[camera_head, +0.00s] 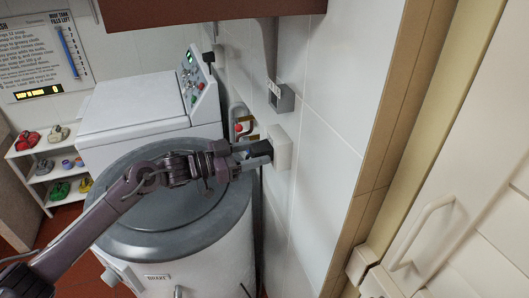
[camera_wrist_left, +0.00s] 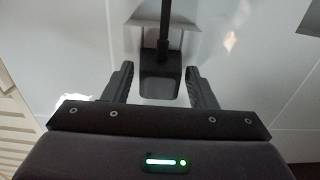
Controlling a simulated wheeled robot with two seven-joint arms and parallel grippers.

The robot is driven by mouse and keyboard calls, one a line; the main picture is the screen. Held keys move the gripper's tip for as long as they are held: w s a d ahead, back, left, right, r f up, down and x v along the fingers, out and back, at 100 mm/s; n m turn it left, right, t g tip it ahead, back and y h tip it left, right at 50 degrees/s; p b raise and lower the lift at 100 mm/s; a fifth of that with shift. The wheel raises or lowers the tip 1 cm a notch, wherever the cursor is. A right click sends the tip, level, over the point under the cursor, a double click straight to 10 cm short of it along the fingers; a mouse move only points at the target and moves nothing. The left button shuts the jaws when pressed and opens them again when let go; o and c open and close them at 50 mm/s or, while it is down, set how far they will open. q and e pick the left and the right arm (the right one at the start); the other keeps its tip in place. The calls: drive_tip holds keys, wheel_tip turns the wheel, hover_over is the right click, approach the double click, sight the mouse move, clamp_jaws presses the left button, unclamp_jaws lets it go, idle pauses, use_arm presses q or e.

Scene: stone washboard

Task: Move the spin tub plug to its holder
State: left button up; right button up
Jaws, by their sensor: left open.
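The spin tub plug (camera_wrist_left: 160,82) is a dark block with a black cord running up from it in the left wrist view. It lies between the two fingers of my left gripper (camera_wrist_left: 159,70), which is open, with a gap on each side. In the head view my left gripper (camera_head: 257,152) is close to a white wall socket (camera_head: 283,147); I cannot separate the dark plug from the fingers there. A small grey open-topped box, which looks like the holder (camera_head: 281,97), is on the wall above the socket. My right gripper is not in view.
My left arm reaches over the grey lid (camera_head: 150,222) of the round spin tub. A white washing machine (camera_head: 145,103) stands behind it. A shelf with colourful items (camera_head: 44,168) is at left. A white door with a handle (camera_head: 425,225) is at right.

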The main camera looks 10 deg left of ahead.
use_arm(q)
drive_tip(key=c, duration=1.1)
drive_tip(key=shift+s+a, duration=0.1)
drive_tip(key=shift+a, duration=0.05)
drive_tip(key=shift+p+v, duration=0.45)
drive_tip(key=shift+v, duration=0.55)
drive_tip(key=shift+s+a, duration=0.1)
drive_tip(key=shift+p+v, duration=0.75)
drive_tip(key=shift+v, duration=1.2)
